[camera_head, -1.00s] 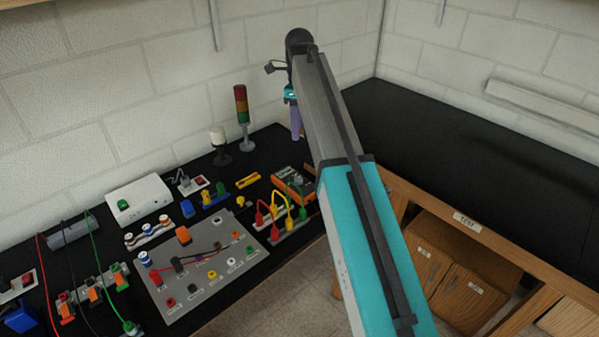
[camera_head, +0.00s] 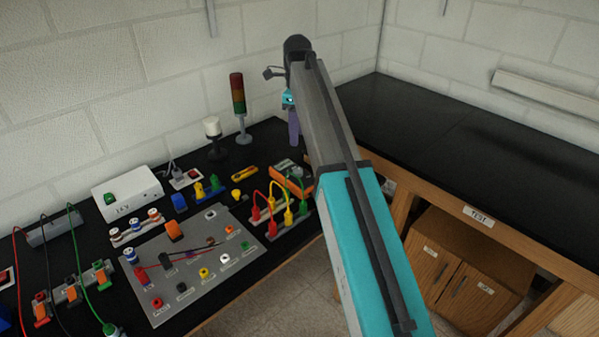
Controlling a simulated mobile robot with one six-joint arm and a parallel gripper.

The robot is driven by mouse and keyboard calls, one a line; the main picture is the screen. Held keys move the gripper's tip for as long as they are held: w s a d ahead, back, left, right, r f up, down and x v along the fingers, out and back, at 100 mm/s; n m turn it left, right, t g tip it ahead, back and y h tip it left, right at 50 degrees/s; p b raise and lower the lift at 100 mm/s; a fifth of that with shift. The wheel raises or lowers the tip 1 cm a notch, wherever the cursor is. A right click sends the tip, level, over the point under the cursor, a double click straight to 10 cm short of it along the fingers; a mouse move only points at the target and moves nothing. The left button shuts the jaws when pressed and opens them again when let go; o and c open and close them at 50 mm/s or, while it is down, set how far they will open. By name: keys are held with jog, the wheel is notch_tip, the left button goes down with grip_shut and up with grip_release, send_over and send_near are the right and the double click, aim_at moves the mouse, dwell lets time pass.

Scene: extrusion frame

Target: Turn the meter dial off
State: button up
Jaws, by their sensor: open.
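An orange meter (camera_head: 283,183) lies on the black bench, just left of my arm. Its right part is hidden behind the arm, and its dial cannot be made out at this size. My gripper (camera_head: 293,122) hangs at the far end of my grey and teal arm. It shows as a small teal body with a purple part pointing down, above and beyond the meter. It looks apart from the meter and holds nothing that I can see. Much of it is hidden by the arm.
A grey panel (camera_head: 183,289) with coloured sockets and a strip with red, yellow and green leads (camera_head: 283,232) lie near the meter. A signal tower (camera_head: 238,95), a white-topped lamp (camera_head: 212,128) and a white box (camera_head: 128,192) stand behind. The right bench (camera_head: 455,140) is bare.

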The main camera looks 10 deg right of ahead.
aim_at(298, 170)
jog(key=shift+f, duration=0.15)
dwell(0.3)
jog(key=shift+f+p, duration=2.05)
jog(key=shift+f, duration=4.75)
jog(key=c, duration=1.1)
